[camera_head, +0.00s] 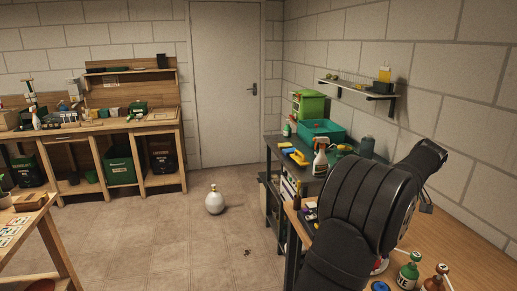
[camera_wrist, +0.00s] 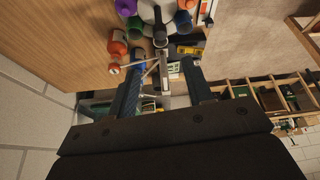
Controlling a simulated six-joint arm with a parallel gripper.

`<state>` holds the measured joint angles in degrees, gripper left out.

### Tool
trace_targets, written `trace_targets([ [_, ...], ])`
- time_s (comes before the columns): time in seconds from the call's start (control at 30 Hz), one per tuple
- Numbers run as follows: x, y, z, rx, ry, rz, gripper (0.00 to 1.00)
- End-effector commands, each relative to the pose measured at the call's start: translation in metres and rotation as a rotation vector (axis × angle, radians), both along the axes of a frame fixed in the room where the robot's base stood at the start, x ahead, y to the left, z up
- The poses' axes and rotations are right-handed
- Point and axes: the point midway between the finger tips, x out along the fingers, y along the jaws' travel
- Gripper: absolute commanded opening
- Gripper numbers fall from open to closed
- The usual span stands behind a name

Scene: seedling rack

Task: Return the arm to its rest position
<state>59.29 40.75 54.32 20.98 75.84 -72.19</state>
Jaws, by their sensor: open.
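My gripper (camera_wrist: 163,60) shows in the wrist view with its two dark fingers spread apart. No object is clearly held between them. A light rod and a grey bar show between and beyond the fingers; their distance from the fingers is hard to tell. My black arm fills the right of the head view, bent over the wooden bench (camera_head: 462,238). In the head view my arm hides most of what lies behind it, and the fingers cannot be made out.
Coloured bottles, including a green one (camera_head: 408,270) and an orange one (camera_wrist: 118,49), stand on the bench around a pale round stand (camera_wrist: 148,12). A dark side table (camera_head: 272,150) holds a spray bottle (camera_head: 321,158). A white round flask (camera_head: 214,202) stands on open floor.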

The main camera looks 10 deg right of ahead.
Motion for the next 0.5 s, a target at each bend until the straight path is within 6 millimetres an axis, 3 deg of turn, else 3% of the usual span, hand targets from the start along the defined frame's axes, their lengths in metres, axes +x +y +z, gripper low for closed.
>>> trace_targets([
  [0.5,0.040,0.004,-0.097,0.002,0.002,0.001,0.47],
])
